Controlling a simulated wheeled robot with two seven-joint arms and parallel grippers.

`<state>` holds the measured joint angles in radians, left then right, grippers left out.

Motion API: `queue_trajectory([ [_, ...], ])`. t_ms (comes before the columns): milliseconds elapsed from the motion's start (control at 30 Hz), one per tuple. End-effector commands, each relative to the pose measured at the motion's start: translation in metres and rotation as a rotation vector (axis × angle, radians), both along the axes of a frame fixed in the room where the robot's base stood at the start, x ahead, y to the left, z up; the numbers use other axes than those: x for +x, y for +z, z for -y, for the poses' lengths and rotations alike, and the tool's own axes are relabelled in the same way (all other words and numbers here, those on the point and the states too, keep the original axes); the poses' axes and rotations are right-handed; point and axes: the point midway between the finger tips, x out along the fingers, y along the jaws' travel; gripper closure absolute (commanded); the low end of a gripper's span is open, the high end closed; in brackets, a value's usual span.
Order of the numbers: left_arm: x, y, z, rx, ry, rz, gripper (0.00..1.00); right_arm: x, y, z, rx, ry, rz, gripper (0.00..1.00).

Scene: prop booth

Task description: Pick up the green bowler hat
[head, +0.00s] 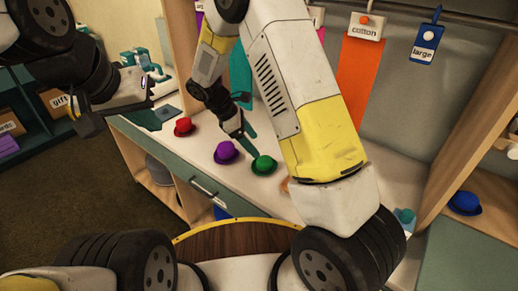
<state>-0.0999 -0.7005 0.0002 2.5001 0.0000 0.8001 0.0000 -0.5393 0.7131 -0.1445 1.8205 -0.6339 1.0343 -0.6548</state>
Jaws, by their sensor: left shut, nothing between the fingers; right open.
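The green bowler hat (264,166) sits brim down on the pale counter, between the purple hat and my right arm. My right gripper (247,142) is open and empty just above and behind the green hat, its fingers pointing down toward it. A small gap seems to show between the fingers and the hat, but contact is hard to judge. My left gripper (145,118) is shut and empty at the left, in front of the counter's left end and well away from the hat.
A purple hat (226,152) stands close left of the green one, with a red hat (185,127) further left. A blue hat (465,203) lies on a right-hand shelf. Orange cloth (362,80) hangs behind. My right arm hides part of the counter (290,160).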

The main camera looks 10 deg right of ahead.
Motion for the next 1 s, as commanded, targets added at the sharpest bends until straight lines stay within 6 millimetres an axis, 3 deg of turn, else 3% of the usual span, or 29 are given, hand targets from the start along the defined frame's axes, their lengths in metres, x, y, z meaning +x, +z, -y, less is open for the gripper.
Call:
queue_trajectory([
  [167, 0.000, 0.000, 0.000, 0.000, 0.000, 0.000, 1.00, 0.003, -0.018, 0.000, -0.034, 0.045, -0.025, 0.24],
  [700, 0.000, 0.000, 0.000, 0.000, 0.000, 0.000, 1.00, 0.003, -0.077, 0.034, -0.032, 0.042, -0.025, 0.24],
  [1000, 0.000, 0.000, 0.000, 0.000, 0.000, 0.000, 1.00, 0.003, -0.079, 0.036, -0.031, 0.042, -0.024, 0.26],
])
